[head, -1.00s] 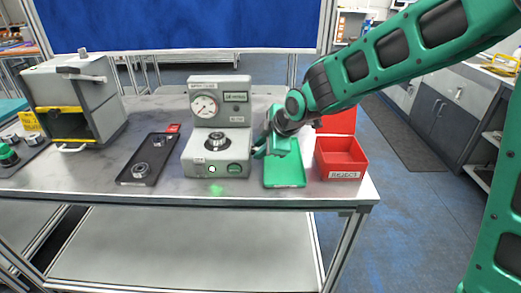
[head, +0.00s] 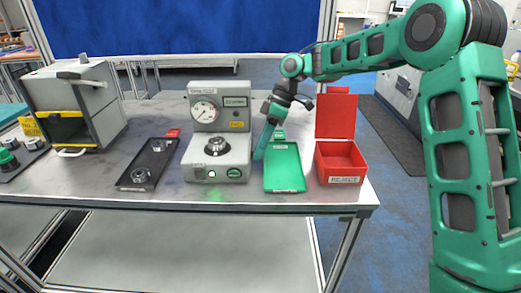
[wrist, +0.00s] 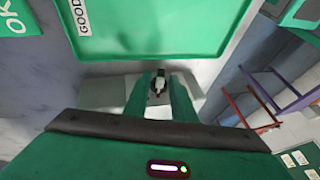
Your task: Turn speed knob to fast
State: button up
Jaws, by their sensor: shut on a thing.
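The grey test machine (head: 202,172) with a round dial stands mid-table. The speed knob (wrist: 158,82) shows in the wrist view as a small dark knob with a pale and reddish mark, on a grey face between my fingers. In the head view I cannot make the knob out. My gripper (head: 261,150) points down at the machine's right side. In the wrist view my gripper (wrist: 160,92) has its two green fingers on either side of the knob, shut on it. I cannot read the knob's setting.
A green tray (head: 285,180) lies just right of the machine, and it also shows in the wrist view (wrist: 150,45) with a GOOD label. A red REJECT bin (head: 341,173) stands further right. A black tray (head: 135,183) lies to the left. A bearing part (head: 217,145) sits on the machine.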

jog(key=shift+w+g, duration=0.35)
jog(key=shift+g, duration=0.35)
jog(key=o, duration=0.7)
jog(key=shift+f, duration=0.1)
